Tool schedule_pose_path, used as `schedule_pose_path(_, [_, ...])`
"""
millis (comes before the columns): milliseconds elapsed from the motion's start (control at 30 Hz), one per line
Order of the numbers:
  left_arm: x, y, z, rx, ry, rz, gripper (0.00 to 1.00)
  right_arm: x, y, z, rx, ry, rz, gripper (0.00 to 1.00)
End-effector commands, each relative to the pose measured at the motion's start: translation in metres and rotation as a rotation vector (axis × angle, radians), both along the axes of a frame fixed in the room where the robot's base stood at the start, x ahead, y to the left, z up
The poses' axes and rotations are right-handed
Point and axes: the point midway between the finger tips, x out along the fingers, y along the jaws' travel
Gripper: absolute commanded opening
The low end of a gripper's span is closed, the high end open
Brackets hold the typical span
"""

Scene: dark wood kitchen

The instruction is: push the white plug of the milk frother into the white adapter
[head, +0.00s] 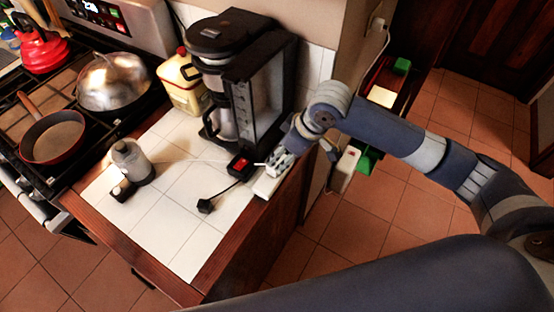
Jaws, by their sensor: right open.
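The milk frother (133,161), a grey jug-like body, stands on the white tiled counter at the left. A thin white cord (200,161) runs from it to the right, toward my right gripper (271,167). The white adapter (267,186) is a pale strip lying near the counter's right edge. My right gripper is open, low, just above and at the far end of the adapter. The white plug is at the cord's end by the fingers; it is too small and covered to tell whether it touches the adapter. My left gripper is out of view.
A black coffee maker (225,50) stands just behind. A small dark-and-white item (123,190) is by the frother. The front tiles (175,240) are clear.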

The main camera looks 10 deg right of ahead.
Motion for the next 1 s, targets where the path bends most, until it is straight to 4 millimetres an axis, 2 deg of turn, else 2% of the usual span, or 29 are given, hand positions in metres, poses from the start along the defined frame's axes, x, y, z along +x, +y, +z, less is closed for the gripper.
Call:
schedule_pose_path(100, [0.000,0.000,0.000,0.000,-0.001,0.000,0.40,-0.005,-0.006,0.019,0.000,-0.002,0.001,0.48])
schedule_pose_path(300, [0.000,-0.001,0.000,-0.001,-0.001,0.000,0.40,-0.010,-0.010,0.033,-0.001,0.000,0.001,0.48])
schedule_pose_path(867, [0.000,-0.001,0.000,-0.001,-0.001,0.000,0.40,-0.011,-0.010,0.034,0.000,0.001,0.001,0.48])
schedule_pose_path(1000, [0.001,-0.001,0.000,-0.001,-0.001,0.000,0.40,-0.018,-0.001,0.027,0.013,-0.002,0.010,0.48])
